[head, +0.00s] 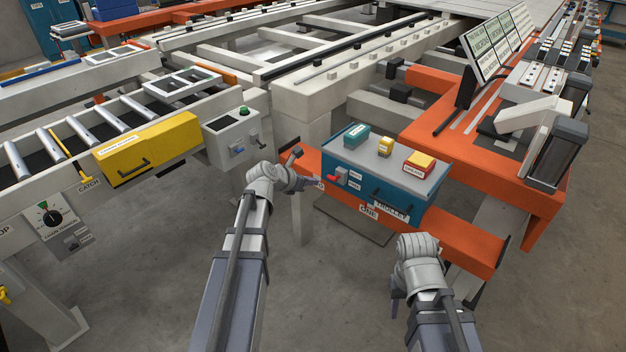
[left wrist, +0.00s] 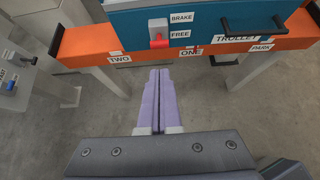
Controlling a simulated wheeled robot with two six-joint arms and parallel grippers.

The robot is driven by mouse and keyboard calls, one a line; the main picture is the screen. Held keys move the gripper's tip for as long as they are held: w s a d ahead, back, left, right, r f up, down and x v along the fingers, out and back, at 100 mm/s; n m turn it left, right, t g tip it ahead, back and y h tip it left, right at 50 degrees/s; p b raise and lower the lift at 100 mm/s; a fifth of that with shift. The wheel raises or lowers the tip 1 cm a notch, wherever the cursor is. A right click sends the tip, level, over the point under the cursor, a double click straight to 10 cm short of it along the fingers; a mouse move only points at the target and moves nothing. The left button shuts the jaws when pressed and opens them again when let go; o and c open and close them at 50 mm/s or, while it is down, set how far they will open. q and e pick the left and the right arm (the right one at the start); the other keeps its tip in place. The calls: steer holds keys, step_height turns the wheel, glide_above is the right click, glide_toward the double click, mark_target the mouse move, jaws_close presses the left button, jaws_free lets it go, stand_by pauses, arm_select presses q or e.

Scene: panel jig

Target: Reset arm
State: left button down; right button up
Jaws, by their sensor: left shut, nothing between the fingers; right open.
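My left gripper (head: 308,184) is in front of the left end of the blue trolley (head: 375,192), its fingers shut and empty. In the left wrist view its two pale purple fingers (left wrist: 158,80) lie together and point toward the orange rail. The red brake lever (left wrist: 158,42) is just beyond the fingertips, with a gap to them, and sits at the FREE label. It also shows in the head view (head: 334,177). My right gripper (head: 397,300) is low in front of the trolley's right side, open and apart from everything; its fingers are partly hidden by the wrist.
The orange rail (head: 455,243) runs under the trolley, with labels TWO, ONE and PARK. Blocks stand on the trolley's top, including a red and yellow one (head: 419,163). A grey control box (head: 233,138) and yellow drawer (head: 148,150) are at the left. The floor in front is clear.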

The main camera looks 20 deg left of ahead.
arm_select(q)
steer(key=shift+d, duration=0.1)
steer(key=s+d+f+m+g, duration=0.3)
steer(key=s+d+m, duration=0.3)
steer(key=d+m, duration=0.25)
steer(key=s+d+f+m+g, duration=0.3)
steer(key=s+d+f+m, duration=0.15)
steer(key=d+m, duration=0.35)
steer(key=s+d+f+m+g+y, duration=0.1)
steer(key=s+d+m+g+y, duration=0.1)
steer(key=s+m, duration=0.65)
steer(key=s+d+f+m+g+y, duration=0.1)
steer(key=s+d+m+g+y, duration=0.15)
steer(key=s+m, duration=0.6)
step_height(320, 180, up, 19)
steer(key=m+p, duration=0.2)
steer(key=p, duration=1.6)
steer(key=shift+w+f, duration=0.15)
steer(key=shift+w, duration=0.25)
steer(key=shift+a+y, duration=0.1)
steer(key=shift+y, duration=0.15)
